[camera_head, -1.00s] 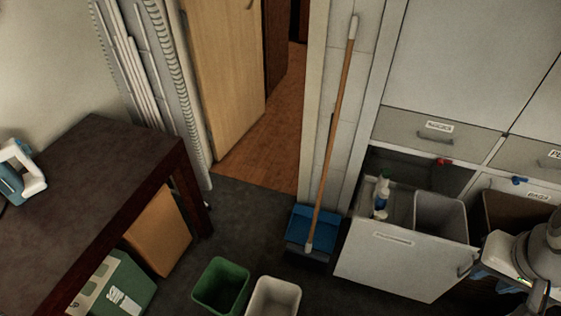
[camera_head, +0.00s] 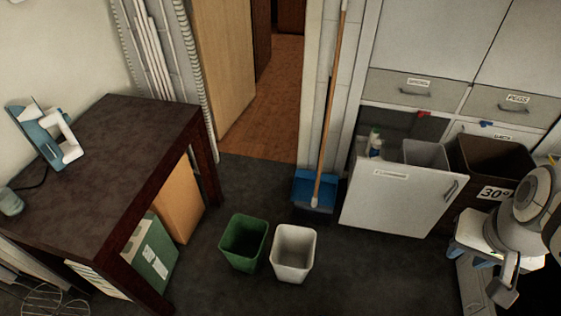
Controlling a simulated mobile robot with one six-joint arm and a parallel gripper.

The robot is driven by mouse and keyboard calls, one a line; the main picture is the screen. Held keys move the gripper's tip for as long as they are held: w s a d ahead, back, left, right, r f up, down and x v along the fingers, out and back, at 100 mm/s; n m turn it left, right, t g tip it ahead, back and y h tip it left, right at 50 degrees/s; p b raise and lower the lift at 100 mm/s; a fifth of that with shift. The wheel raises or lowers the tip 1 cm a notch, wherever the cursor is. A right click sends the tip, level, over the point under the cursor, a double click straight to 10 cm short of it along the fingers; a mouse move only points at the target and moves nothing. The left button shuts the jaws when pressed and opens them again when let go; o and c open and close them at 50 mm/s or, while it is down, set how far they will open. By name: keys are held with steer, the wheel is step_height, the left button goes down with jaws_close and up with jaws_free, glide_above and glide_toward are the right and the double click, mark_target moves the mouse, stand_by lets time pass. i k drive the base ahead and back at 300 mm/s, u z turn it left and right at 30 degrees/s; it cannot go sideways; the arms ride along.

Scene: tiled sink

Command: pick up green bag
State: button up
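A green item with a white label, which looks like the green bag (camera_head: 155,258), stands on the floor under the dark table at the lower left. The table's front leg and edge hide part of it. My arm shows at the right edge, folded, with a small grey end part (camera_head: 504,287) hanging low. Its fingers are too unclear to tell whether my gripper is open or shut. The arm is far across the floor from the green bag, and nothing is seen held.
A green bin (camera_head: 243,243) and white bin (camera_head: 293,253) stand mid-floor. An open drawer (camera_head: 395,195) and dark basket (camera_head: 490,165) are at right.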

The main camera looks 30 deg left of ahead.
mark_target(243, 242)
steer(key=z, duration=0.7)
steer(key=i, duration=0.85)
steer(key=u, duration=3.1)
steer(key=i, duration=0.5)
steer(key=u, duration=0.15)
steer(key=k, duration=0.25)
steer(key=z, duration=0.05)
